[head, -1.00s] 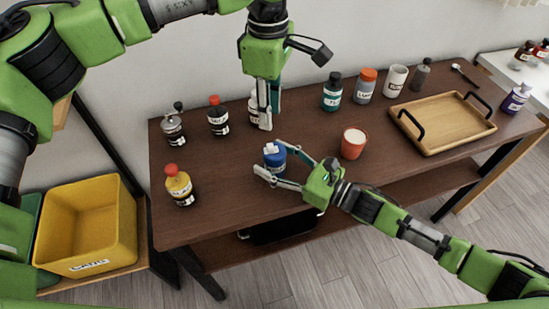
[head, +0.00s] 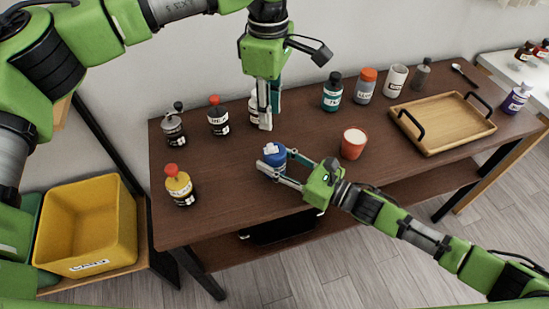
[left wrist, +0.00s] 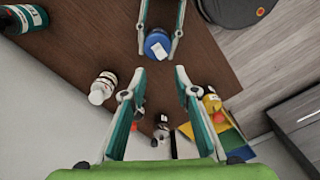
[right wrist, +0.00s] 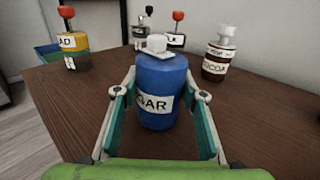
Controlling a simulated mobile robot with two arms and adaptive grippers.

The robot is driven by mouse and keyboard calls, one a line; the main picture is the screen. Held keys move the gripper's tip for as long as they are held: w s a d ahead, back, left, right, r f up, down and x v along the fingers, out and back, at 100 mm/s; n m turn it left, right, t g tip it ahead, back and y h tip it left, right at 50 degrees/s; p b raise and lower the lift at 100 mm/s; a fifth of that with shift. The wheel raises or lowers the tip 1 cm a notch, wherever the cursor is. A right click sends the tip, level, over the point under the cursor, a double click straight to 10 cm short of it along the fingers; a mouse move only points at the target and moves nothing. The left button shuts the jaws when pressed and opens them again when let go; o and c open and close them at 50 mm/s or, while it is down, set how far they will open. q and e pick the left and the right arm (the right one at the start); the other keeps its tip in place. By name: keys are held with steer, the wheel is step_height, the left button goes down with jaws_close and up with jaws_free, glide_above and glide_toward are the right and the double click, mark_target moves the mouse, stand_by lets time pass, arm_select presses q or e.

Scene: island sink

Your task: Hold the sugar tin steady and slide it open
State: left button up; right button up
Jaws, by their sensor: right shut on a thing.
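The sugar tin (head: 274,160) is a blue cylinder with a white knob on top. It stands upright near the front of the brown table. In the right wrist view the tin (right wrist: 160,92) shows part of its label and its white slider knob (right wrist: 157,43). My right gripper (head: 272,172) is shut on the tin's body, one finger on each side. My left gripper (head: 267,122) hangs behind the tin, pointing down. In the left wrist view its fingers (left wrist: 160,70) are apart with nothing between them, and the tin (left wrist: 158,45) lies beyond the tips.
The cocoa bottle (right wrist: 219,53) stands close to my left gripper. An orange cup (head: 353,143) stands right of the tin. A yellow-topped jar (head: 180,187) is at the left front. A wooden tray (head: 445,124) lies at the right. Clear tabletop lies left of the tin.

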arm_select(q)
steer(key=c, duration=0.5)
steer(key=shift+s+d+f, duration=0.1)
steer(key=shift+d+f, duration=0.05)
jaws_close()
steer(key=n+t+h, duration=0.3)
steer(key=n+h, duration=0.3)
steer(key=h, duration=0.8)
glide_toward(267, 148)
steer(key=x, duration=0.6)
steer(key=shift+d+f, duration=0.1)
steer(key=shift+d, duration=0.25)
